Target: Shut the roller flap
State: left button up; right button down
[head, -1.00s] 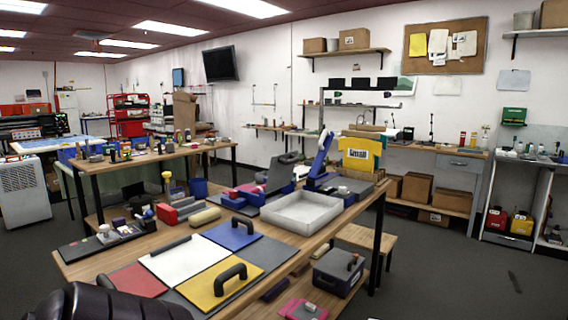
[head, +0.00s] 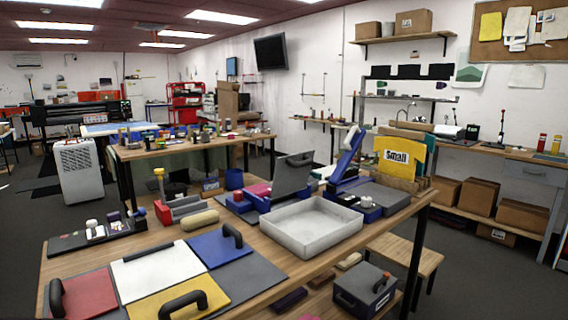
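No part is clearly marked as the roller flap. On the front table a blue device (head: 241,208) carries a dark grey panel (head: 292,174) that stands tilted up. To its right a second device has a raised blue arm (head: 348,155) over a blue and grey base (head: 378,196). A long black machine (head: 72,112) stands far back on the left; a flap on it is too small to tell. I cannot tell which of these has the roller flap. Neither of my grippers is in view.
A grey box (head: 365,290) sits below. Floor is open at left.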

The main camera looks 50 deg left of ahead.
aim_at(292, 172)
jog(key=i+u, duration=0.45)
jog(key=i+l+u, duration=0.1)
jog(key=i+u, duration=0.3)
jog(key=i, duration=0.25)
